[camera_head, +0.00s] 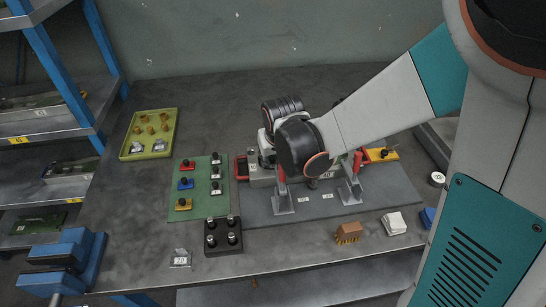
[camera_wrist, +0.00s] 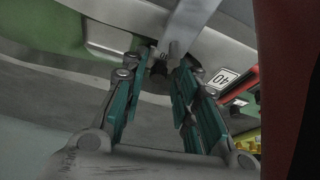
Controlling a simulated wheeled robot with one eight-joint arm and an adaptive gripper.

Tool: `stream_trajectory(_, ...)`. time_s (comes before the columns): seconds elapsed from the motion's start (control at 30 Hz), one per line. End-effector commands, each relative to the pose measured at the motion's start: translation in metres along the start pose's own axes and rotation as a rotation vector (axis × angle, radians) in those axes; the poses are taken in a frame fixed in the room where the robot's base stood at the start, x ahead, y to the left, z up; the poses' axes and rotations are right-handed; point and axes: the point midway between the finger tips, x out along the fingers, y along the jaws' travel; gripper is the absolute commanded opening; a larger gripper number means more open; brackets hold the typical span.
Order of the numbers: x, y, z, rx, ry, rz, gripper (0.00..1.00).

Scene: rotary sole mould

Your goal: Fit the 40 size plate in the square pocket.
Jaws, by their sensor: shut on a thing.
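In the wrist view, the two teal fingers of my gripper (camera_wrist: 165,74) close on a small dark knob. In the head view, my arm hides the gripper and the middle of the grey fixture (camera_head: 262,175). I cannot make out the square pocket, nor whether the plate touches it.
A green board (camera_head: 198,210) holds several knobbed plates, with a black block (camera_head: 222,237) at its front right. A yellow-green tray (camera_head: 163,120) stands back left. A brush (camera_head: 348,233) and white block (camera_head: 394,223) lie front right.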

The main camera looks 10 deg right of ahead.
Motion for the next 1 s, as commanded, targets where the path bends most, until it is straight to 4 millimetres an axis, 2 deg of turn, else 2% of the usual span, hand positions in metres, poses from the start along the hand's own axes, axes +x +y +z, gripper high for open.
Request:
stream_trajectory(0.03, 0.0055, 0.0001, 0.0079, -0.001, -0.014, 0.001, 0.00)
stream_trajectory(0.37, 0.0063, -0.0001, 0.0077, -0.001, -0.014, 0.000, 0.00)
stream_trajectory(0.4, 0.0064, -0.0001, 0.0077, -0.001, -0.014, 0.000, 0.30)
stream_trajectory(0.5, 0.0066, -0.0001, 0.0077, -0.001, -0.014, 0.000, 0.51)
stream_trajectory(0.77, 0.0053, -0.0003, 0.0066, 0.000, -0.011, 0.000, 0.51)
stream_trajectory(0.8, 0.0050, -0.0004, 0.0063, 0.000, -0.011, 0.000, 0.63)
stream_trajectory(0.83, 0.0048, -0.0005, 0.0061, 0.000, -0.011, -0.001, 0.67)
stream_trajectory(1.0, 0.0039, -0.0008, 0.0049, 0.000, -0.009, -0.001, 0.81)
